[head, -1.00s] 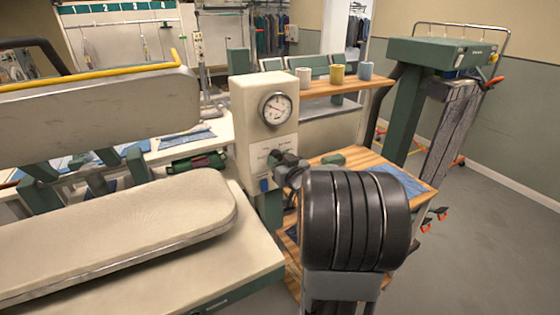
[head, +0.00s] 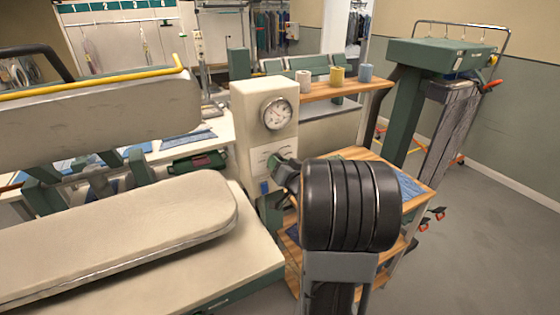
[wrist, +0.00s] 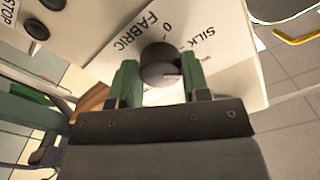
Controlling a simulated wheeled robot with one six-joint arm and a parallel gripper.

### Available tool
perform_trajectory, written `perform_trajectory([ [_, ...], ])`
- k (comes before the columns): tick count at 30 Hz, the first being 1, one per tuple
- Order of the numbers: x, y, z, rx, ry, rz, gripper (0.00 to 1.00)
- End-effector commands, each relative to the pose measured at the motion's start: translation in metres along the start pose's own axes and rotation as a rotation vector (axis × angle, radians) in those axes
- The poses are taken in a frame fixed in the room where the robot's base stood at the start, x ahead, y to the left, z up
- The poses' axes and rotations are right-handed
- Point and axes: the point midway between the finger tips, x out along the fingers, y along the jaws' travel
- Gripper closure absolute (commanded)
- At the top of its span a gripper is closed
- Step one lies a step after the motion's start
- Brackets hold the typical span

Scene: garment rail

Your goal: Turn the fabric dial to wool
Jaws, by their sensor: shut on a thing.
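The fabric dial (wrist: 158,62) is a dark round knob on a pale panel in the wrist view. It sits between the two green fingers of my gripper (wrist: 160,80), which is shut on it. A white pointer line on the knob points to the right of the picture. The printed words FABRIC, 0 and SILK show around it; a further small label to the right is too small to read. In the head view my gripper (head: 277,163) is at the front of the cream control box (head: 251,120), and my wrist hides most of the dial.
A round gauge (head: 277,112) is above the dial. The pressing machine's padded board (head: 120,235) lies to the left. A wooden shelf (head: 318,88) with several thread cones is behind. Dark buttons, one beside the word STOP, show in the wrist view (wrist: 37,32).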

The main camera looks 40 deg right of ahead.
Motion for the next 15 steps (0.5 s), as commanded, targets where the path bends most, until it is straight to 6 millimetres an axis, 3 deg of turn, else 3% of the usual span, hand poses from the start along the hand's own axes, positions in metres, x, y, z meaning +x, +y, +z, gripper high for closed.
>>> perform_trajectory([
  [15,0.0001,-0.0008,-0.0008,0.352,0.0,0.002,0.81],
])
